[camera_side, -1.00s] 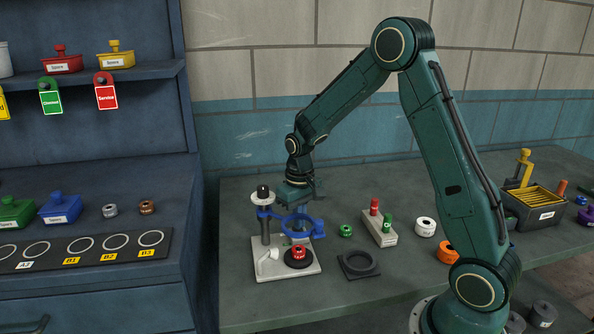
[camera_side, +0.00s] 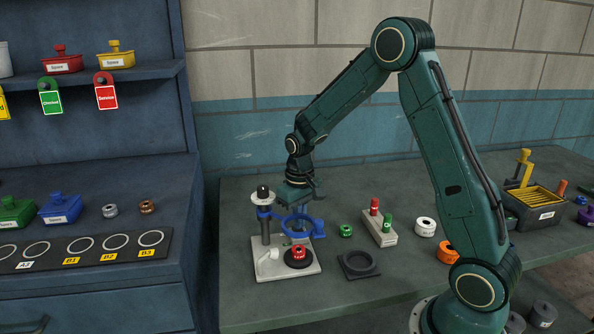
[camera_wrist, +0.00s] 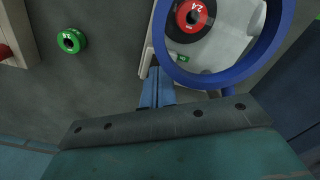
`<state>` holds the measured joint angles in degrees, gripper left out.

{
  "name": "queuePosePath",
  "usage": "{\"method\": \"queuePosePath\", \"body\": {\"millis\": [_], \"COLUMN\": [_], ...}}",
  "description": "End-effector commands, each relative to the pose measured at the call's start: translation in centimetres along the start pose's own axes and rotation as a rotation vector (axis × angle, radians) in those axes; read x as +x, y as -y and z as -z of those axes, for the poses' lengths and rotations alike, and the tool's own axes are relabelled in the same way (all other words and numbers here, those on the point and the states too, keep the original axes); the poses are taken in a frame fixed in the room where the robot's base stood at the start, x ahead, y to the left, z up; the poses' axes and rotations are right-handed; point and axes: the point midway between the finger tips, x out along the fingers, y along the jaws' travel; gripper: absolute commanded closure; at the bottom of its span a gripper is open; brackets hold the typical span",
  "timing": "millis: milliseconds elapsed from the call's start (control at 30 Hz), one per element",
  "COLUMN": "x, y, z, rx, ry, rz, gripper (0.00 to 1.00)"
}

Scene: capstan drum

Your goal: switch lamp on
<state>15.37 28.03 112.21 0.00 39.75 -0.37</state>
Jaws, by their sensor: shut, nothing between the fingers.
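The stand (camera_side: 262,268) has a pale base, a dark post and a blue ring (camera_side: 319,229) held out from the post. I take the ring to be the lamp head; no glow shows on it. A white knob-like part (camera_side: 268,255) sits on the base. A red ring weight (camera_side: 298,253) lies on a black round plate under the ring and shows through it in the wrist view (camera_wrist: 180,17). My gripper (camera_wrist: 157,75) is shut and empty, pointing down beside the blue ring's rim. Whether the fingertips touch the rim is unclear.
To the right are a green ring weight (camera_side: 346,231), a block with red and green pegs (camera_side: 379,238), a white ring (camera_side: 425,227) and an orange ring (camera_side: 447,253). A dark square holder (camera_side: 359,264) lies in front. The front bench (camera_side: 300,300) is clear.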

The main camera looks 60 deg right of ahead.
Motion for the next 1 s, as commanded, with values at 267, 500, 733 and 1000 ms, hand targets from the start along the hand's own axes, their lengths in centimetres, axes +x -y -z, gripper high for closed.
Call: {"method": "queuePosePath", "body": {"millis": [267, 500, 733, 1000], "x": [0.11, 0.38, 0.63, 0.9], "y": [0.0, 0.0, 0.0, 0.0], "z": [0.0, -0.01, -0.01, -0.01], "rx": [0.0, 0.0, 0.0, 0.0], "ry": [0.0, 0.001, 0.001, 0.001], "rz": [0.0, 0.0, 0.0, 0.0], "gripper": [1.0, 1.0, 1.0, 1.0]}}
